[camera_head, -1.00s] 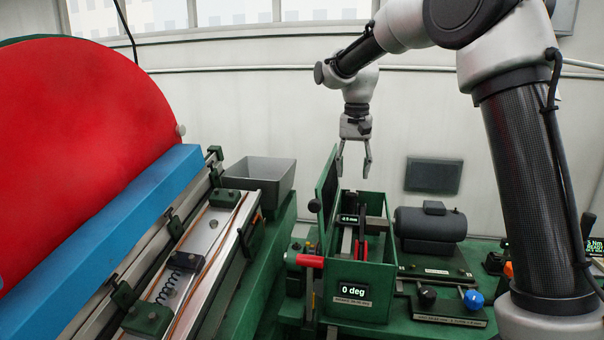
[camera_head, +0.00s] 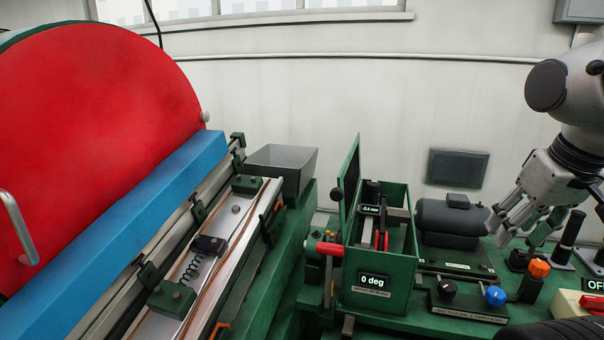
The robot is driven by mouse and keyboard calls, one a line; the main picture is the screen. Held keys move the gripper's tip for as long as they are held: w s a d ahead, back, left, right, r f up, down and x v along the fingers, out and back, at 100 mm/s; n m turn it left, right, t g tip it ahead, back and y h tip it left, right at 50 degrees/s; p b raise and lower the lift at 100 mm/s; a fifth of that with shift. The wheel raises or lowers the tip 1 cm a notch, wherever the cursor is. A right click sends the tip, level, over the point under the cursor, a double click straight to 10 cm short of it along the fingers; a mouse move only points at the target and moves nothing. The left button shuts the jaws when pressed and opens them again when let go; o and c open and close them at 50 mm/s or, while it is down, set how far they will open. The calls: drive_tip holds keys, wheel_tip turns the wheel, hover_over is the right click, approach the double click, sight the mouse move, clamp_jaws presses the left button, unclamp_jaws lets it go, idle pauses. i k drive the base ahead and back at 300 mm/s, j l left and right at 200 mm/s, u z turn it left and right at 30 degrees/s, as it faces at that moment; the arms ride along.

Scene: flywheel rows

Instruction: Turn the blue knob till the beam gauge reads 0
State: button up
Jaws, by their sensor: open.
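The blue knob (camera_head: 495,296) sits on a low dark green panel beside a black knob (camera_head: 447,288). My gripper (camera_head: 512,232) is open and empty, above and behind the blue knob and apart from it, near the right side of the grey motor. A small display (camera_head: 371,209) inside the open green box shows a reading in mm, too small to read surely; it may be the beam gauge. A second display (camera_head: 374,281) on the box front reads 0 deg.
A red-handled lever (camera_head: 330,248) sticks out left of the green box (camera_head: 408,285). The grey motor (camera_head: 450,220) stands behind the knobs. An orange knob (camera_head: 539,268) and black posts stand to the right.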

sight(495, 296)
drive_tip(key=k+l+z, duration=0.6)
drive_tip(key=k+l, duration=0.1)
drive_tip(key=k, duration=0.05)
